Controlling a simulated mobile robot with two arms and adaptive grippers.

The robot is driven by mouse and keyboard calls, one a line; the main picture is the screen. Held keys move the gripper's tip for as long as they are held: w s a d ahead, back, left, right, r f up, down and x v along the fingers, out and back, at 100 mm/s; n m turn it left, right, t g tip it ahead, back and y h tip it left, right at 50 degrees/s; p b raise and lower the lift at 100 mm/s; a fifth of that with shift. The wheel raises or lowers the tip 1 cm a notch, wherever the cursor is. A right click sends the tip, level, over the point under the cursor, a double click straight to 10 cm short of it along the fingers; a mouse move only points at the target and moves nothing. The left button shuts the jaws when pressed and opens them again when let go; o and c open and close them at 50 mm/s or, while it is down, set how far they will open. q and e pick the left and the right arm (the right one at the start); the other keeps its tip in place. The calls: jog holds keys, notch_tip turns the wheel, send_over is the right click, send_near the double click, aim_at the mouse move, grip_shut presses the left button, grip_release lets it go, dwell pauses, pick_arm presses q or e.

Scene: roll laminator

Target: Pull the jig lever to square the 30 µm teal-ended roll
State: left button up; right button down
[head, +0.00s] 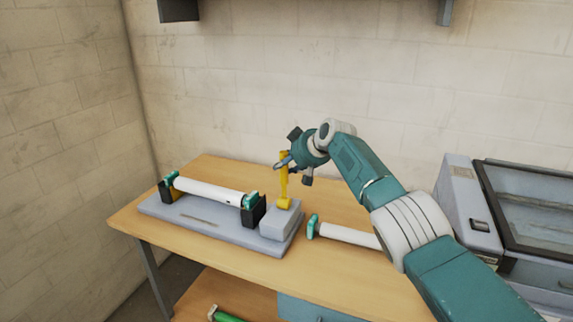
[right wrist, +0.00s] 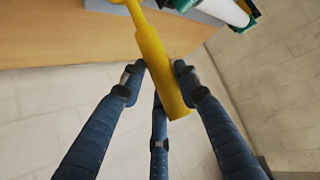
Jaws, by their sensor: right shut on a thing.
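The jig is a grey base plate (head: 215,230) on the wooden table with black end blocks. The white roll with teal ends (head: 210,191) lies across its blocks. The yellow jig lever (head: 284,188) stands nearly upright on a grey block (head: 278,223) at the jig's right end. My right gripper (head: 284,163) is shut on the upper part of the lever. In the right wrist view the yellow handle (right wrist: 160,70) passes between the dark blue fingers (right wrist: 158,85). Any thickness label on the roll is too small to read. My left gripper is not in view.
A second white roll with a teal end (head: 345,233) lies on the table (head: 210,165) right of the jig, partly behind my right arm. The laminator (head: 470,200) stands at the right. A green roll (head: 228,316) lies on the lower shelf. Walls stand behind and left.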

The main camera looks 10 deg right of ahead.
jog(key=c, duration=1.5)
grip_release()
jog(key=shift+o, duration=1.2)
jog(key=shift+w+f, duration=0.1)
jog(key=shift+w, duration=0.05)
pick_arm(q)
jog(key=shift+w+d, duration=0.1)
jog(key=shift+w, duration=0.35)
pick_arm(e)
jog(key=v, duration=1.2)
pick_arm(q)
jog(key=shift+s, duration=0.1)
pick_arm(e)
jog(key=shift+f, duration=0.1)
